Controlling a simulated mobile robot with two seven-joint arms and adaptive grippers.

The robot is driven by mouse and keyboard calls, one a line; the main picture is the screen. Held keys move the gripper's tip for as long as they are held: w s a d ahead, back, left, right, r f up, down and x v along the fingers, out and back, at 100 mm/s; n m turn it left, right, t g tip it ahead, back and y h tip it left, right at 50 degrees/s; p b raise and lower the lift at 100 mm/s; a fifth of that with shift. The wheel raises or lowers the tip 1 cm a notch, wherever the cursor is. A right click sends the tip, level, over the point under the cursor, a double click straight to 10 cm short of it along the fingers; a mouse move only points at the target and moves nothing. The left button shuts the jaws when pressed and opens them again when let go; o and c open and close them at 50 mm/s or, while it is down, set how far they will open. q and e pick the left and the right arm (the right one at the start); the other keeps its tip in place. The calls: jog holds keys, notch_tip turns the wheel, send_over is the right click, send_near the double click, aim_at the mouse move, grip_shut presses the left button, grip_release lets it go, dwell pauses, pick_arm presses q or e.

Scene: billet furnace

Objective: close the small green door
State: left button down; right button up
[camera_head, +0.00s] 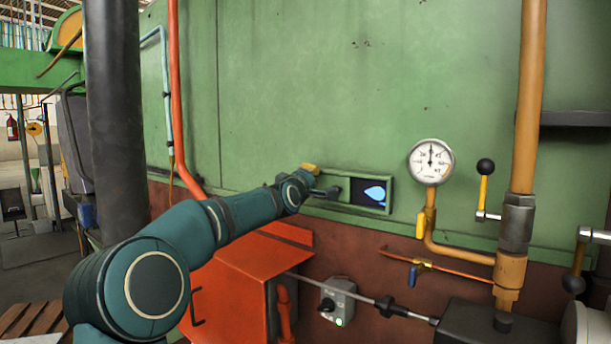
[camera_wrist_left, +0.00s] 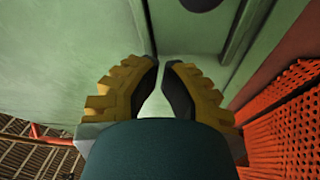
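A small green door (camera_head: 344,184) sits in a long, low frame on the green furnace wall, in the middle of the head view. Right of it is a dark opening (camera_head: 357,192) with a blue glow showing. A dark grey, handle-like part (camera_head: 328,192) shows near the door's left part; I cannot tell if it touches my gripper. My left gripper (camera_head: 310,168) is at the frame's left end and partly hides it. In the left wrist view its yellow-backed fingers (camera_wrist_left: 161,66) stand slightly apart with nothing visible between them, facing green metal. My right gripper is not in view.
A round gauge (camera_head: 431,161) and an orange pipe (camera_head: 530,100) stand right of the frame, with a black-knobbed lever (camera_head: 485,168) between them. An orange box (camera_head: 238,275) and a grey switch box (camera_head: 338,301) are below. The wall above is clear.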

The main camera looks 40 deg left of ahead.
aim_at(331, 180)
pick_arm(q)
jog(key=d, duration=0.1)
jog(key=d+p, duration=0.1)
jog(key=d, duration=0.1)
jog(key=shift+s+d+f, duration=0.1)
jog(key=shift+d+f, duration=0.1)
jog(key=shift+f, duration=0.15)
jog(key=shift+d+f, duration=0.2)
jog(key=shift+f, duration=0.05)
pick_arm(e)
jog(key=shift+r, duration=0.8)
pick_arm(q)
jog(key=shift+d, duration=0.55)
jog(key=d, duration=0.3)
jog(key=d+p, duration=0.1)
jog(key=d, duration=0.5)
jog(key=shift+s+r, duration=0.25)
jog(key=shift+s, duration=0.1)
jog(key=shift+f+p, duration=0.25)
jog(key=shift+p, duration=0.05)
jog(key=shift+d, duration=0.25)
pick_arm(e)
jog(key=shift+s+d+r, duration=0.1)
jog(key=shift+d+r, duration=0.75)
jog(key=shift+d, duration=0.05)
pick_arm(q)
jog(key=shift+a+r, duration=0.1)
jog(key=shift+a, duration=0.05)
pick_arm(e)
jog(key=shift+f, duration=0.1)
